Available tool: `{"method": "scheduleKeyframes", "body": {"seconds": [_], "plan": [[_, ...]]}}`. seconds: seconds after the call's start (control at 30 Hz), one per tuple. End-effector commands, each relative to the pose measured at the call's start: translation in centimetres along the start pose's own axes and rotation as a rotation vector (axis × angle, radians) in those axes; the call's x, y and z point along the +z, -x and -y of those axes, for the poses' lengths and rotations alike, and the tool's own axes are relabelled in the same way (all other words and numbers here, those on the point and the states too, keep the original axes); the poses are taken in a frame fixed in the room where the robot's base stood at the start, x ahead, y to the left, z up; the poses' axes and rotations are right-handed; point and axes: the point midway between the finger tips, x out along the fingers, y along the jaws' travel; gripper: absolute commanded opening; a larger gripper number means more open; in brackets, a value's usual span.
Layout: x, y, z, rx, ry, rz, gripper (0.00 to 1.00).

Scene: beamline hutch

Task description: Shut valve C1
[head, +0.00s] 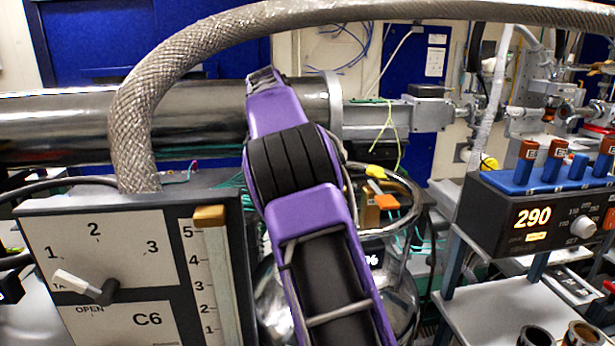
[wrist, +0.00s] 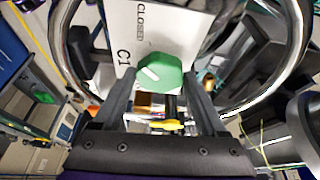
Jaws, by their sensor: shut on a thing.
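Valve C1 shows in the wrist view as a green knob (wrist: 165,72) with a short white mark, in front of a white panel (wrist: 190,28). The panel reads "C1" and "CLOSED", turned sideways in the picture. My gripper (wrist: 160,78) is shut on the green knob, one dark finger at each side. The white mark is on the knob's left part; the picture does not make clear which position it points to. In the head view my purple arm runs up the middle, and neither the knob nor my fingers can be made out.
A shiny curved metal pipe (wrist: 298,50) passes close around the panel. In the head view, a C6 panel (head: 120,240) with a lever stands at the left under a thick braided hose (head: 140,110). A box reading 290 (head: 540,215) stands at the right, above a pale shelf (head: 490,310).

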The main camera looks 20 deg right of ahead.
Motion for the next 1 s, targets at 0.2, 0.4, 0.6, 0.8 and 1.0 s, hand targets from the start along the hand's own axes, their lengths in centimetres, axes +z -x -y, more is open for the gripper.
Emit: {"method": "scheduleKeyframes", "body": {"seconds": [0.2, 0.4, 0.6, 0.8, 1.0], "plan": [[-0.06, -0.10, 0.23, 0.059, -0.143, -0.001, 0.19], [-0.05, -0.11, 0.29, 0.096, -0.231, 0.000, 0.19], [-0.04, -0.09, 0.32, 0.114, -0.274, 0.001, 0.19], [-0.03, -0.06, 0.28, 0.120, -0.287, 0.002, 0.19], [-0.02, -0.06, 0.28, 0.120, -0.286, 0.002, 0.19]]}}
